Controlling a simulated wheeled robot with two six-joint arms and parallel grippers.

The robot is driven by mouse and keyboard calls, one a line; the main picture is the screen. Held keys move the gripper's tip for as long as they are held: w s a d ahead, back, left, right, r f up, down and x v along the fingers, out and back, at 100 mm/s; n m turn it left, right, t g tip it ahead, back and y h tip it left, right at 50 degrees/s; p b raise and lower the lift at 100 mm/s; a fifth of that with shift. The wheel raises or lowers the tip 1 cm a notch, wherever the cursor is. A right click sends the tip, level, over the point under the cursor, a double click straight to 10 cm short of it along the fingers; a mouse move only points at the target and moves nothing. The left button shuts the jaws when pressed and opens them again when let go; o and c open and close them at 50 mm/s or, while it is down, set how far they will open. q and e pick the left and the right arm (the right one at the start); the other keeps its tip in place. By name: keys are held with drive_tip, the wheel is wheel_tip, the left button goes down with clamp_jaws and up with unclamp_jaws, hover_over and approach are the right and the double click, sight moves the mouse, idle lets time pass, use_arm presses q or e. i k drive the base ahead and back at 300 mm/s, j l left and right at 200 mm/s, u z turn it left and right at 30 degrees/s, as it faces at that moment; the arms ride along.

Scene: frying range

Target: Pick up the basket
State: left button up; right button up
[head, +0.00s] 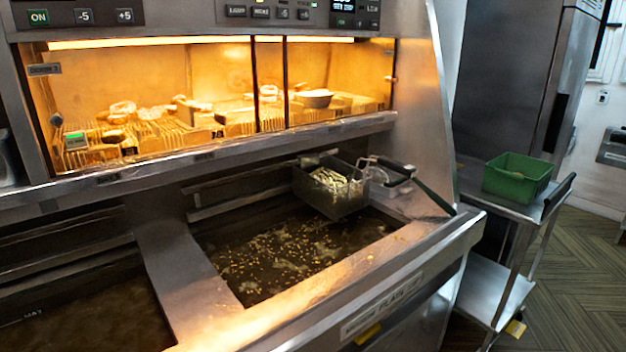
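A dark wire fry basket (325,200) holding pale fries (333,181) hangs at the back right of the fryer vat, above or at the edge of the oil. A wire frame and a dark handle (434,197) show to its right; the handle slopes down to the right over the steel rim. I cannot tell for sure whether the handle belongs to this basket. Neither of my grippers is in the head view.
The oil vat (290,255) has floating crumbs. A second vat (80,310) lies at left. A lit warming cabinet (190,85) with food stands behind. A steel cart (530,205) with a green bin (517,178) stands at right; patterned floor (580,270) is clear beyond it.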

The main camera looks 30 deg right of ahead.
sight(349, 179)
drive_tip(key=l+u, duration=0.2)
drive_tip(key=l, duration=2.7)
drive_tip(key=k, duration=0.05)
